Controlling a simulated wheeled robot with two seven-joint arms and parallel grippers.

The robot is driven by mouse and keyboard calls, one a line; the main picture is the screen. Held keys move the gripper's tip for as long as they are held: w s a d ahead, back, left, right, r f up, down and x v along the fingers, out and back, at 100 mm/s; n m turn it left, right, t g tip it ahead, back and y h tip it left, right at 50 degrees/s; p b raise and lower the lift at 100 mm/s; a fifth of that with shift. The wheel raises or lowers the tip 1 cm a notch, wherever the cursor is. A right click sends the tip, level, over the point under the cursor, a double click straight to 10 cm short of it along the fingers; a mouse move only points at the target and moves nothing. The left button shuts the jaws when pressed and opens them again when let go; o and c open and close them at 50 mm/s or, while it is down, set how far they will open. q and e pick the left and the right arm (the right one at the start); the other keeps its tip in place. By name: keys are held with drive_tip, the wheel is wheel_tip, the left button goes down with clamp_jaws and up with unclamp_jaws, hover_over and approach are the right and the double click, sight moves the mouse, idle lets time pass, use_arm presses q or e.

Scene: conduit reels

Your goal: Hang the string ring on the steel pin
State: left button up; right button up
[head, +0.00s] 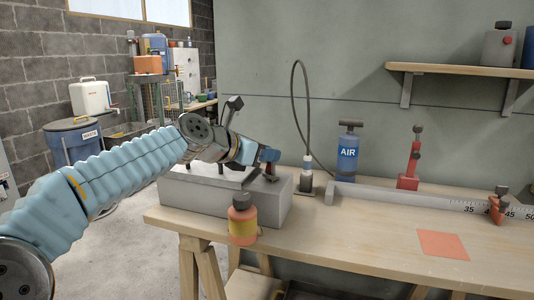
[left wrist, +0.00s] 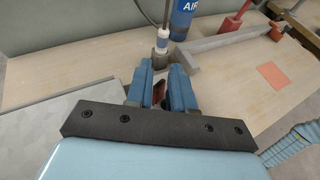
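My left gripper (head: 268,160) is above the right end of a grey box on the bench. In the left wrist view its two blue fingers (left wrist: 162,88) point forward with a narrow gap between them. A small reddish-brown piece shows in that gap; I cannot tell whether it is held or lies behind. I cannot make out the string ring or the steel pin for certain. My arm and gripper cover part of the box top. My right gripper is not in view.
The grey box (head: 220,208) stands at the bench's left end, with an orange bottle (head: 243,222) in front. A hose loop (head: 308,110) rises behind, beside a blue AIR cylinder (head: 348,153). A red stand (head: 409,165) and grey rail (head: 400,199) are right.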

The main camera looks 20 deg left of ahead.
use_arm(q)
drive_tip(key=shift+s+d+f+g, duration=0.1)
drive_tip(key=shift+d+f+g, duration=0.05)
drive_tip(key=shift+f, duration=0.3)
drive_tip(key=shift+d+f+g, duration=0.1)
drive_tip(key=shift+f+g, duration=0.05)
drive_tip(key=shift+f, duration=0.3)
drive_tip(key=v, duration=1.4)
drive_tip(key=shift+a+r, duration=0.25)
drive_tip(key=shift+r, duration=0.25)
